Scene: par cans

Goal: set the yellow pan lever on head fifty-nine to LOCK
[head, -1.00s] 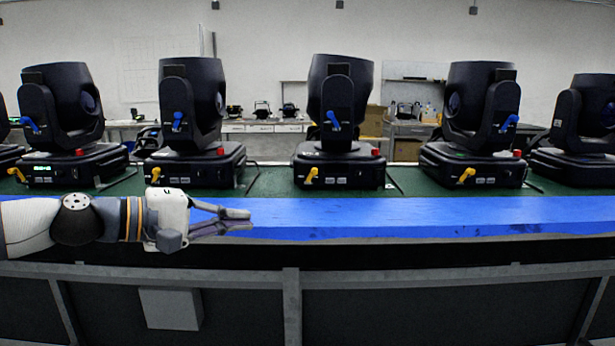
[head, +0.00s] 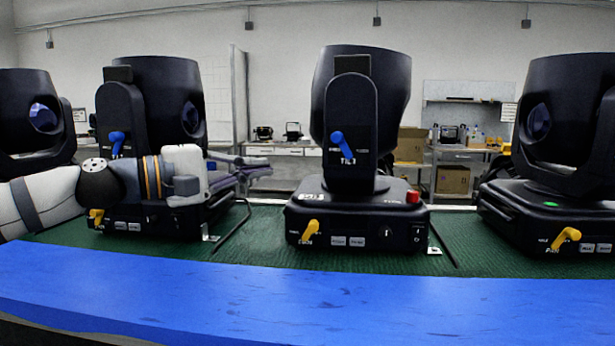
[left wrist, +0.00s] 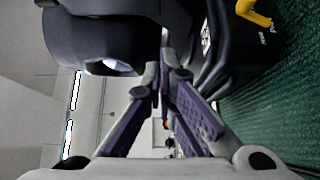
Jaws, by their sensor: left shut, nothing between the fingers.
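Three yellow pan levers show in the head view, low on the bases: the left lever (head: 97,216), the centre lever (head: 310,232) and the right lever (head: 566,238). The centre and right handles slant down to the left. Their markings and the head numbers are too small to read, so I cannot tell which is head fifty-nine. My left gripper (head: 264,167) is shut and empty, pointing right, in front of the left head and left of the centre head. The left wrist view shows its fingers (left wrist: 164,72) and a yellow lever (left wrist: 254,12) at the top right, apart from them.
The centre moving head (head: 361,110) has a blue lever (head: 342,146) on its yoke and a red part (head: 412,197) on its base. A green surface (head: 260,250) carries the heads. A blue ledge (head: 300,300) runs in front, clear.

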